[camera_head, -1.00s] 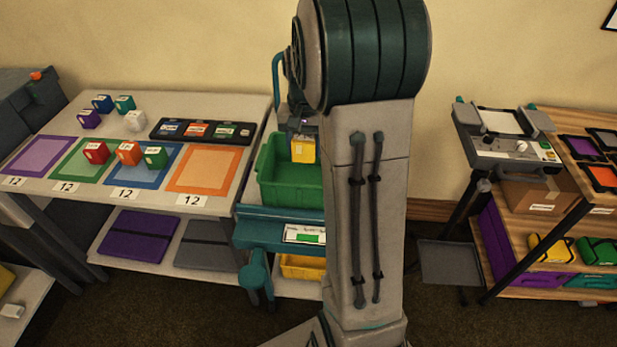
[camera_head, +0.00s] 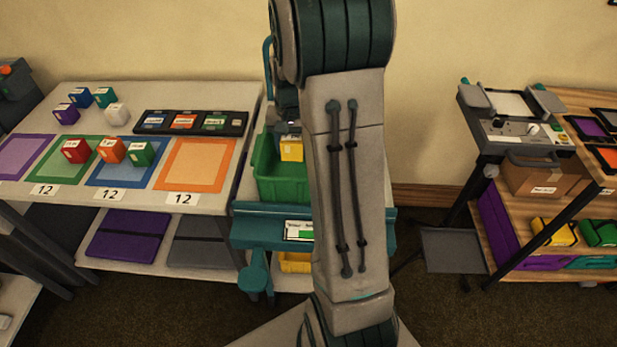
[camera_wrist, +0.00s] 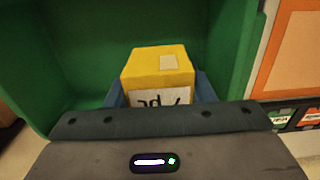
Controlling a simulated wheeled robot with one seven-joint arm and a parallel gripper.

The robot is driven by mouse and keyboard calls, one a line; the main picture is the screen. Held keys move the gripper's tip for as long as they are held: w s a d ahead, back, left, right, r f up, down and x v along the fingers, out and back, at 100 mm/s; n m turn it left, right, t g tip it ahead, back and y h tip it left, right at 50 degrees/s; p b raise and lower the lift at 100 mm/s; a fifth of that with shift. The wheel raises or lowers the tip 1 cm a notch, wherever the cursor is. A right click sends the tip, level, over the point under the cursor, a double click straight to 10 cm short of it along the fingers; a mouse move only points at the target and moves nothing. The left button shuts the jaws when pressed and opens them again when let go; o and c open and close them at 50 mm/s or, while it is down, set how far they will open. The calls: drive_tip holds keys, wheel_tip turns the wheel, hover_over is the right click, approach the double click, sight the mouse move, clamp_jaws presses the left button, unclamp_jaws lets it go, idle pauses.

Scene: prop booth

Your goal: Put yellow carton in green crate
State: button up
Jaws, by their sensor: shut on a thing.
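The yellow carton (camera_head: 291,150) shows in the head view at the green crate (camera_head: 281,187), partly hidden by my arm. In the wrist view the yellow carton (camera_wrist: 158,72) is between the fingers of my gripper (camera_wrist: 160,92), which is shut on it. The green walls of the crate (camera_wrist: 75,60) surround the carton on the left, behind and right in that view. Whether the carton touches the crate floor cannot be told. My arm hides the right part of the crate in the head view.
The crate stands on a teal-edged cart. To its left, a table (camera_head: 225,95) holds coloured mats, several small cartons and a black tray (camera_head: 191,123). At the right are a stand with a device (camera_head: 515,120) and a wooden shelf (camera_head: 560,258) with cases.

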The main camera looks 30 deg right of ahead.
wheel_tip(320, 180, down, 9)
idle(0.4)
drive_tip(key=shift+f, duration=0.2)
drive_tip(key=o, duration=1)
drive_tip(key=shift+o, duration=0.2)
drive_tip(key=shift+r, duration=0.15)
